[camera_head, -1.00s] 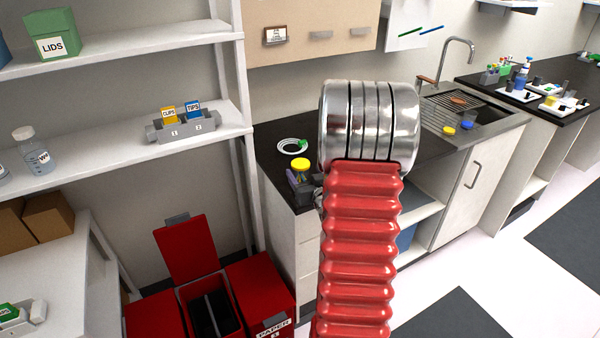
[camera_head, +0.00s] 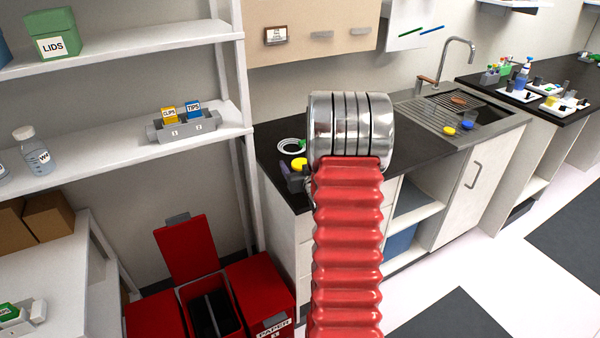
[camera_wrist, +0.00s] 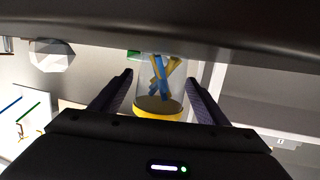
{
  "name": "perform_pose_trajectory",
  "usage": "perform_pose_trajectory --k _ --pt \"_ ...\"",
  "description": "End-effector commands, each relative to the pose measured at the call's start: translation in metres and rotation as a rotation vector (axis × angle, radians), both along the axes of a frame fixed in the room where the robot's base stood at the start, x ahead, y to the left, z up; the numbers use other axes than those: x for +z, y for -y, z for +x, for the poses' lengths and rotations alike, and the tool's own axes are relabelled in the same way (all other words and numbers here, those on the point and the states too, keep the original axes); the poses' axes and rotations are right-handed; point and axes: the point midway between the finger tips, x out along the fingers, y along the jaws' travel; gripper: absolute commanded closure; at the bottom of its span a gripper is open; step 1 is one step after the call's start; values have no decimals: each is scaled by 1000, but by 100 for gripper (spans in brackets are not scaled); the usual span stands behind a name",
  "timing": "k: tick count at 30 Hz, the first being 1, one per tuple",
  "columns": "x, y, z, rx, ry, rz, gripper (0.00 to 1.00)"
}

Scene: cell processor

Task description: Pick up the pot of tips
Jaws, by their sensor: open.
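The pot of tips (camera_wrist: 158,82) is a clear pot with a yellow lid and blue and yellow pieces inside. In the wrist view it appears upside down, between the two dark fingers of my gripper (camera_wrist: 158,90), which is open. I cannot tell whether either finger touches it. In the head view the pot's yellow lid (camera_head: 299,164) shows at the left end of the black counter, just left of my arm.
The black counter (camera_head: 268,158) carries a white ring-shaped item (camera_head: 291,146) behind the pot. A grey holder (camera_head: 185,130) with CLIPS and TIPS labels stands on the shelf at left. Red bins (camera_head: 262,285) stand below. A sink (camera_head: 445,108) is at right.

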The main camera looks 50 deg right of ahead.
Motion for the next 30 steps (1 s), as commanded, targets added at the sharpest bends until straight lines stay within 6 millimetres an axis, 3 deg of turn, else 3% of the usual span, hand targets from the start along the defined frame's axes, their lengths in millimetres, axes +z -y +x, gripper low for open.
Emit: perform_pose_trajectory --k 5,20,30 --pt "-2 6 10 0 0 1 32" --pt "-2 6 9 -1 0 0 32" --pt "-2 6 9 -1 0 0 54"
